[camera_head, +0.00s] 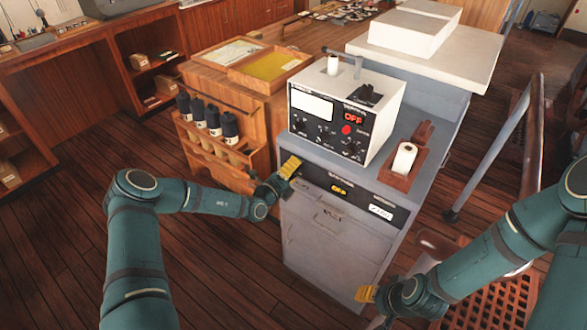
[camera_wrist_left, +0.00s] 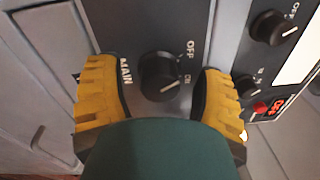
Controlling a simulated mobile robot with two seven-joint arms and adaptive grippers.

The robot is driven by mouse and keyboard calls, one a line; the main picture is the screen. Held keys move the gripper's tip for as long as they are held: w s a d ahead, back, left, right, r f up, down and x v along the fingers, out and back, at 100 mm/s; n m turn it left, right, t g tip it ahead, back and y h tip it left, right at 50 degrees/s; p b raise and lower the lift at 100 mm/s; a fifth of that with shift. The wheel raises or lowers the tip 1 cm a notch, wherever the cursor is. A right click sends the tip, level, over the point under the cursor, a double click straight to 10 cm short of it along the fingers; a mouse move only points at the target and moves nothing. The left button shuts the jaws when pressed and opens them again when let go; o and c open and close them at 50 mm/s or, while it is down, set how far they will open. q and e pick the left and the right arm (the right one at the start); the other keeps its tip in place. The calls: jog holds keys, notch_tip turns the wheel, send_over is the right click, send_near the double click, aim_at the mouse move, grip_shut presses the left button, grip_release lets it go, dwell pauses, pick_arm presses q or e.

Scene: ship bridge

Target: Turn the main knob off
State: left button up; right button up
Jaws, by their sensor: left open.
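The main knob (camera_wrist_left: 160,77) is a round black knob on a dark panel, with "MAIN" to its left and "OFF" and "ON" to its right in the left wrist view. Its white pointer mark looks nearer to "ON". My left gripper (camera_wrist_left: 165,95) is open, with one yellow finger on each side of the knob and visible gaps between. In the head view my left gripper (camera_head: 290,167) is at the left end of the dark panel strip (camera_head: 362,203) and hides the knob. My right gripper (camera_head: 367,294) is low, in front of the cabinet; its opening is unclear.
A white instrument box (camera_head: 370,100) with smaller knobs and an orange "OFF" display stands on the grey cabinet (camera_head: 325,250). A wooden holder with a white roll (camera_head: 404,158) is beside it. A wooden bottle rack (camera_head: 215,150) stands at left. A metal rail (camera_head: 490,150) runs at right.

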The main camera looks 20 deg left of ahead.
pick_arm(q)
jog(key=v, duration=1.1)
jog(key=shift+s+a, duration=0.25)
jog(key=shift+s, duration=0.1)
